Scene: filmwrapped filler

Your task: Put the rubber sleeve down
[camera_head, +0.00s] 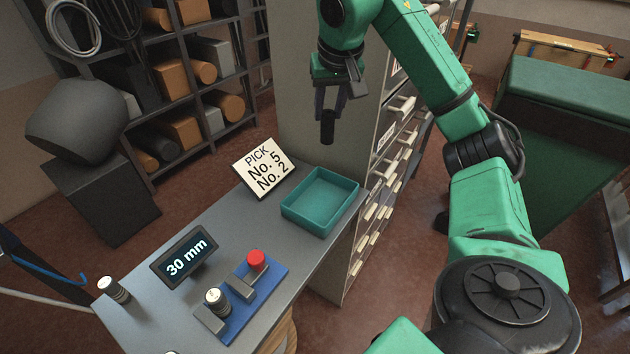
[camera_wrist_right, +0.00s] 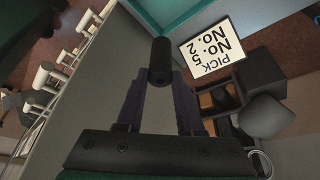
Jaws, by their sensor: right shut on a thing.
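The rubber sleeve (camera_head: 327,128) is a short black cylinder hanging below my right gripper (camera_head: 330,110). The gripper is shut on it, in the air in front of the cabinet, above and behind the teal tray. In the right wrist view the sleeve (camera_wrist_right: 160,62) sits between the two dark fingertips (camera_wrist_right: 160,80), its round end showing. The teal tray (camera_head: 293,214) stands on the grey table and looks empty. A corner of the tray (camera_wrist_right: 168,12) shows at the top of the right wrist view. My left gripper is not in view.
A "30 mm" display (camera_head: 184,262), a blue board (camera_head: 238,318) with a red knob (camera_head: 257,260) and a white-topped cylinder (camera_head: 112,288) are on the table. A drawer cabinet (camera_head: 310,100) stands behind.

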